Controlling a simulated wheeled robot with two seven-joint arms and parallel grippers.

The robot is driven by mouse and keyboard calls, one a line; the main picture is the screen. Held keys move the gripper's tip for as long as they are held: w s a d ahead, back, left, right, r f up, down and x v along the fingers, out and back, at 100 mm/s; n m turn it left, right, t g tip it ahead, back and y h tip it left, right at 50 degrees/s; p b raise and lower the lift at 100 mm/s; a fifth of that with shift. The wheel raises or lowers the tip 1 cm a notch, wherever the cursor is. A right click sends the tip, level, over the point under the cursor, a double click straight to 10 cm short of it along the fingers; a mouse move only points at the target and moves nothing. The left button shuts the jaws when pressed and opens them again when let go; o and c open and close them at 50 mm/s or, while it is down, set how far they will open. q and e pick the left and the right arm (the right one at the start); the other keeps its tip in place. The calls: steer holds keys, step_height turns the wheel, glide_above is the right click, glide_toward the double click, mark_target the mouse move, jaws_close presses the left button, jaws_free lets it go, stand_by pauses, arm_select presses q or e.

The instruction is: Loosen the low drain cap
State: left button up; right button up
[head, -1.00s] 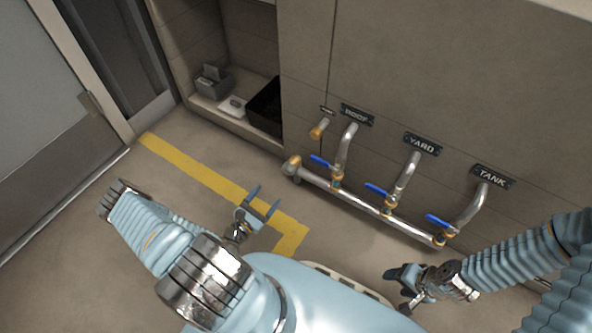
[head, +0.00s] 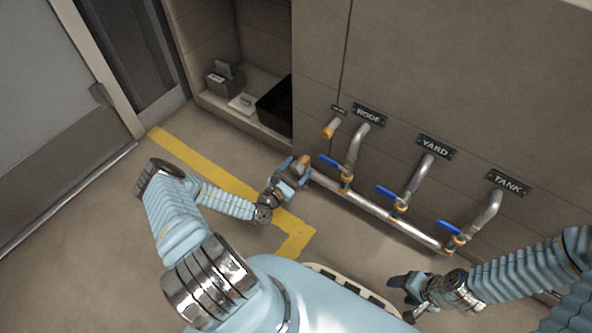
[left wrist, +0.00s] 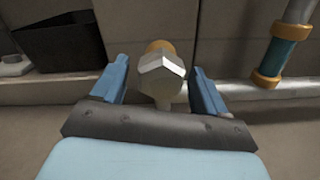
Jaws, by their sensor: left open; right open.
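The low drain cap (head: 304,160) shows brass-coloured at the left end of the low silver pipe (head: 375,209). In the left wrist view a pale, faceted metal end (left wrist: 160,77) with brass behind it (left wrist: 159,47) sits between my blue fingers. My left gripper (head: 293,168) is open, with a finger on either side of this end. Gaps show on both sides in the wrist view, and I see no grip. In the head view the gripper partly hides the cap end. My right gripper (head: 404,295) is open and empty, low on the right, away from the pipe.
Blue-handled valves (head: 391,192) stand along the pipe under the ROOF, YARD and TANK signs. Another brass-ended stub (head: 331,128) juts from the wall above the cap. A black bin (head: 275,105) stands in the recess at left. Floor around the yellow line (head: 213,178) is clear.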

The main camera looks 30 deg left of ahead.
arm_select(q)
steer(key=c, duration=1)
steer(key=shift+o, duration=0.2)
steer(key=shift+r+n+p, duration=0.1)
steer(key=shift+n+p, duration=0.4)
steer(key=shift+n, duration=1.1)
steer(key=o, duration=1)
steer(key=shift+c, duration=0.2)
steer(key=shift+s, duration=0.1)
steer(key=s+a+p, duration=0.1)
steer(key=s+p, duration=0.1)
steer(key=s, duration=1.1)
steer(key=shift+s, duration=0.35)
